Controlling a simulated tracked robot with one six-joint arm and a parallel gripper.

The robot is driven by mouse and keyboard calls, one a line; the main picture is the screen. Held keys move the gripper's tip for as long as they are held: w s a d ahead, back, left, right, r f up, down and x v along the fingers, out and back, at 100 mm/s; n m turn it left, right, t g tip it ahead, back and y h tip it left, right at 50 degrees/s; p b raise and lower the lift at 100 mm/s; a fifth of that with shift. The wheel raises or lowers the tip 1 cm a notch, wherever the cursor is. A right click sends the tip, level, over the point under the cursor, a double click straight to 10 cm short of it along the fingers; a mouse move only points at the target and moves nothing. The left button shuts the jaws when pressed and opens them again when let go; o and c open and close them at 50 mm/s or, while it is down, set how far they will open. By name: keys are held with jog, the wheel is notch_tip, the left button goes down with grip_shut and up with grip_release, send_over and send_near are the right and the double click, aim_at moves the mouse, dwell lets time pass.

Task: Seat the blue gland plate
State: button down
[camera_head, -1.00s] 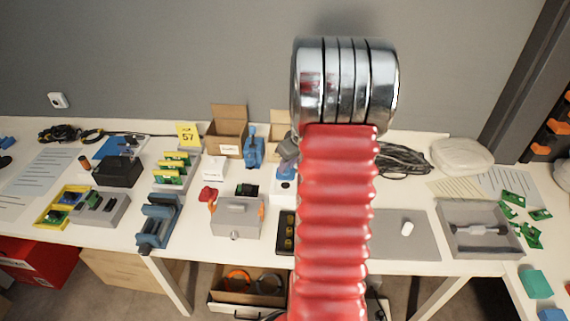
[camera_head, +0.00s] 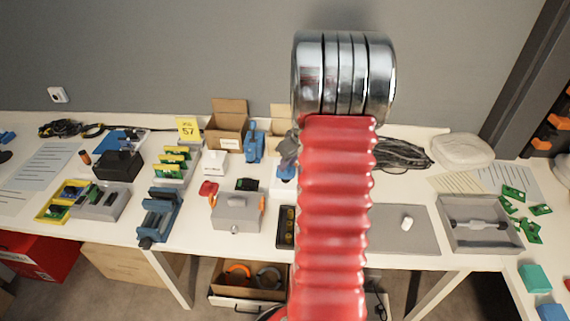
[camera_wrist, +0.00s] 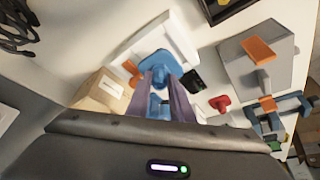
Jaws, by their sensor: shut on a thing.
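The blue gland plate (camera_wrist: 155,67) shows between the fingertips of my gripper (camera_wrist: 160,80) in the wrist view. My gripper is shut on it. The plate is over a white housing (camera_wrist: 182,32); I cannot tell whether it touches it or lies flat. In the head view, the blue plate (camera_head: 286,172) shows as a small patch just left of my red arm, below my grey fingers (camera_head: 289,147). My arm hides much of that spot.
A grey box with orange handles (camera_head: 237,213) stands to the left, with a red part (camera_head: 208,188) and a black part (camera_head: 247,184) near it. Open cartons (camera_head: 227,125) stand behind. A grey mat (camera_head: 400,236) lies right of my arm, mostly clear.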

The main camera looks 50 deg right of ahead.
aim_at(288, 169)
jog(key=shift+f, duration=1.8)
jog(key=c, duration=1.5)
grip_release()
jog(key=shift+r, duration=0.1)
jog(key=v, duration=1.3)
jog(key=shift+s+a+r, duration=0.1)
jog(key=shift+r, duration=0.15)
